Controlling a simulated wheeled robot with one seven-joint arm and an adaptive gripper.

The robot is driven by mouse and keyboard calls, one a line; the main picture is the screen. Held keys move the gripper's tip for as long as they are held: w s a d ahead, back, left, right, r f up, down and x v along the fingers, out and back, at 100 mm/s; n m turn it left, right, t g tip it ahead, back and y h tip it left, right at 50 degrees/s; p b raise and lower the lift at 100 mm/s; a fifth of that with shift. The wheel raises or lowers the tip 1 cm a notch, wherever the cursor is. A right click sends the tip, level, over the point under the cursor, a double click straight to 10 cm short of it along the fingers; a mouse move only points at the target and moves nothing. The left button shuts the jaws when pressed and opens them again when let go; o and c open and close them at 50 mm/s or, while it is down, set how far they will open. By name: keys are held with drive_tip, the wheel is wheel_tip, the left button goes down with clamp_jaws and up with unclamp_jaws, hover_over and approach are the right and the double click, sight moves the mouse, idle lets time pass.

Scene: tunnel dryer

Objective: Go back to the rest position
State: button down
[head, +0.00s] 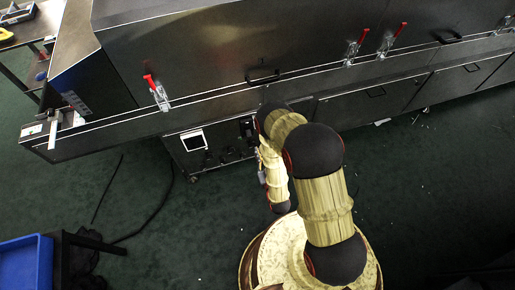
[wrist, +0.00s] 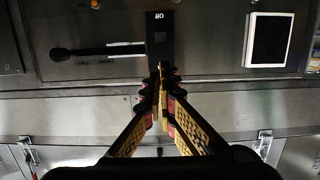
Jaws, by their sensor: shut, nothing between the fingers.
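My gripper (wrist: 161,85) is shut and empty in the wrist view, with its fingertips together. They overlap the lower end of a black switch block (wrist: 160,35) marked OFF. I cannot tell whether they touch it. A black lever (wrist: 90,52) with a round end reaches left from the block. In the head view my arm is bent over in front of the dryer's control panel (head: 205,158), and the fingertips cannot be made out there.
The long metal tunnel dryer (head: 200,60) fills the back, with red-handled clamps (head: 155,90) along it. A white screen (head: 193,140) is on the panel. A blue bin (head: 25,265) stands at lower left, near a black cable (head: 155,215). Green floor (head: 430,200) is open at right.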

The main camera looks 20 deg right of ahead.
drive_tip(key=s+f+g, duration=1)
drive_tip(key=s+f, duration=0.1)
drive_tip(key=f, duration=0.3)
drive_tip(key=s+r, duration=0.4)
drive_tip(key=r, duration=1.9)
drive_tip(key=s+r+p, duration=0.1)
drive_tip(key=s+r, duration=0.3)
drive_tip(key=r, duration=1.9)
drive_tip(key=s+r, duration=0.4)
drive_tip(key=r, duration=1.9)
drive_tip(key=shift+d, duration=0.15)
drive_tip(key=shift+s, duration=0.1)
